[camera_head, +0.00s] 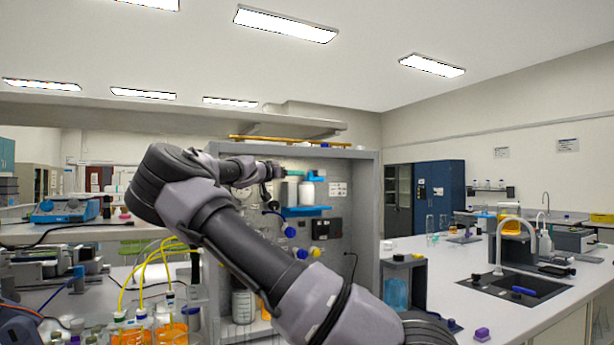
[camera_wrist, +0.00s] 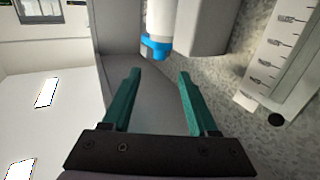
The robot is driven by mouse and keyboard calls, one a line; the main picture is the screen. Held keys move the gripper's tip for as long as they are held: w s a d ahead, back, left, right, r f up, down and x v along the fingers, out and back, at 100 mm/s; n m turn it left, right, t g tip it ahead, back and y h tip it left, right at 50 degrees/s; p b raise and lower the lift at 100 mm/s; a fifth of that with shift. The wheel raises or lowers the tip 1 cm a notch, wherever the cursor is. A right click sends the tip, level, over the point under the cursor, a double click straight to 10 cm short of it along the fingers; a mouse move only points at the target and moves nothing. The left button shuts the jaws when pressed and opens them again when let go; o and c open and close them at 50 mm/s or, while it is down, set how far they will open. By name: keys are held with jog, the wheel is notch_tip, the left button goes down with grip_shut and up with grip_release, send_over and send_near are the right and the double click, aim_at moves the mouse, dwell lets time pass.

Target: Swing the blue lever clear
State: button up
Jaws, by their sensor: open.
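My gripper (camera_wrist: 159,74) is open, with two teal fingers apart and nothing between them in the wrist view. Blue-ended handles (camera_head: 290,231) stick out of the rig panel, lower than my gripper. I cannot tell which blue part is the lever.
A white bottle (camera_head: 307,192) stands on a blue shelf (camera_head: 305,211) close by my gripper. A graduated scale (camera_wrist: 283,60) is at the right in the wrist view. Flasks of orange liquid (camera_head: 170,329) stand at lower left. The right counter (camera_head: 440,262) has a sink.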

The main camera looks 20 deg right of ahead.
aim_at(309, 174)
jog(key=x, duration=0.8)
jog(key=shift+w+d, duration=0.15)
jog(key=shift+d, duration=0.1)
grip_shut()
